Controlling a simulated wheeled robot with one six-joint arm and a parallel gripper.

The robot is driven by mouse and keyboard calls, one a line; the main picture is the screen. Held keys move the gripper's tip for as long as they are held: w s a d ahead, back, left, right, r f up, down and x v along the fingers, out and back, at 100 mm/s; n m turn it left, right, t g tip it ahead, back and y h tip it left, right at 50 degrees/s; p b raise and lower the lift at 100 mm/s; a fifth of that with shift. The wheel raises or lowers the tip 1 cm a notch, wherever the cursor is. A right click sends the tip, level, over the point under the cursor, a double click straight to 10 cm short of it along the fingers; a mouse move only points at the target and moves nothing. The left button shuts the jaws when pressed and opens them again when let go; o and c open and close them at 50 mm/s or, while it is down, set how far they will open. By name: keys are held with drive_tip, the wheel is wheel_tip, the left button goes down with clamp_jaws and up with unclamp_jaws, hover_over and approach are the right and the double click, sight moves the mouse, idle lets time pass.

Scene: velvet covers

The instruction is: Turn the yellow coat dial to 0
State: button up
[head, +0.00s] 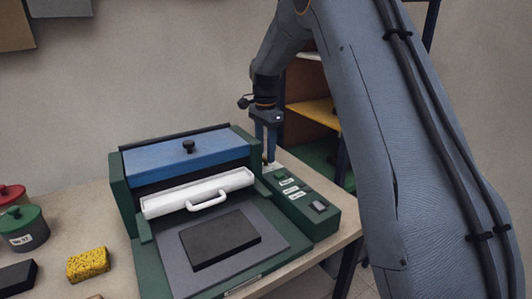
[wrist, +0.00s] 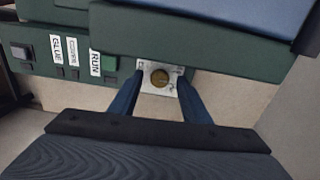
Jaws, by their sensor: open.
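The plate's marks are too small to read, so I cannot tell the dial's setting. My gripper (wrist: 160,84) is open, with one blue finger on each side of the dial; I cannot tell whether they touch it. In the head view my gripper (head: 267,153) points down at the panel's far end, and its fingers mostly hide the dial.
The panel (head: 322,224) has labelled buttons, among them RUN (wrist: 96,50) and GLUE (wrist: 56,48). The green machine (head: 122,190) with a blue lid (head: 180,156) and white handle bar (head: 165,203) stands close left of my gripper. A yellow sponge (head: 88,265) and lidded pots (head: 24,230) sit at left.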

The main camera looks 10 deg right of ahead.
drive_tip(key=shift+d+f, duration=0.1)
drive_tip(key=shift+f, duration=0.7)
drive_tip(key=c, duration=1)
drive_tip(key=shift+c, duration=0.2)
